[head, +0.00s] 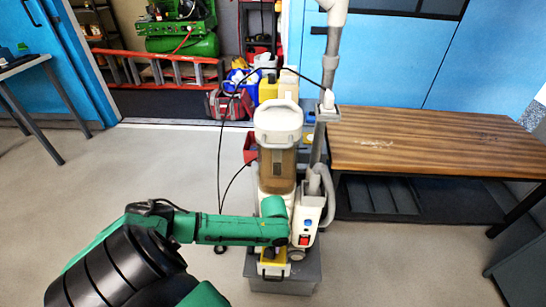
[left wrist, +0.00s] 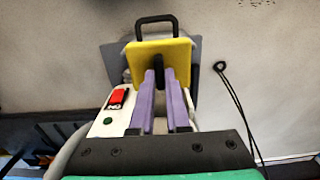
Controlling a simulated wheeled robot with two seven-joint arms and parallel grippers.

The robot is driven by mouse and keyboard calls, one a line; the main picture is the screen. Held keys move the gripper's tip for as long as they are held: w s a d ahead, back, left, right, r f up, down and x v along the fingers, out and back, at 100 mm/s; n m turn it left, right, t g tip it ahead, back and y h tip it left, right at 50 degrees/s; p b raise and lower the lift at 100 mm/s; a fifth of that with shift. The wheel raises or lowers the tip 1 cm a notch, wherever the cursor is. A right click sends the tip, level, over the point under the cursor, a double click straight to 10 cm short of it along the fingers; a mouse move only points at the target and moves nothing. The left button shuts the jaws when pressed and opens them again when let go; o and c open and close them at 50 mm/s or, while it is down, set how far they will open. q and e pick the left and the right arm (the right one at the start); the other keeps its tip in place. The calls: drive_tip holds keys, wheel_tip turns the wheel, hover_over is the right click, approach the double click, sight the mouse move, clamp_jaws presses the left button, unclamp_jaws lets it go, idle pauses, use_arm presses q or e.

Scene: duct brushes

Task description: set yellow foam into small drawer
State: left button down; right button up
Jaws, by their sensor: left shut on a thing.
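A yellow block with a black loop handle, which I take to be the yellow foam (head: 276,256), is low at the front of the vacuum machine in the head view. In the left wrist view the yellow foam (left wrist: 150,53) fills the upper middle, with its handle on the far side. My left gripper (left wrist: 161,75) has its two purple fingers at the near side of the foam, shut on a dark part there. In the head view my green left arm hides the fingers. I cannot make out a small drawer clearly. My right gripper is not in view.
The machine's white panel has a red switch (head: 304,240), also seen beside the fingers in the left wrist view (left wrist: 118,97). A grey box (head: 302,280) is below the foam. A wooden bench (head: 430,145) stands right. Black cables hang left of the machine; left floor is clear.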

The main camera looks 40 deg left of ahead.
use_arm(q)
drive_tip(key=shift+w+a+f+b, duration=0.35)
drive_tip(key=shift+w+f+b, duration=0.15)
drive_tip(key=shift+f+b, duration=0.85)
drive_tip(key=shift+w+a+f+b, duration=0.4)
drive_tip(key=shift+f+b, duration=0.7)
drive_tip(key=shift+f, duration=0.35)
drive_tip(key=shift+w+a+f+b, duration=0.3)
drive_tip(key=shift+w+f+b, duration=0.25)
drive_tip(key=shift+f+b, duration=1.2)
drive_tip(key=shift+f, duration=0.5)
drive_tip(key=shift+f+b, duration=0.3)
drive_tip(key=shift+f, duration=0.25)
drive_tip(key=c, duration=0.8)
unclamp_jaws()
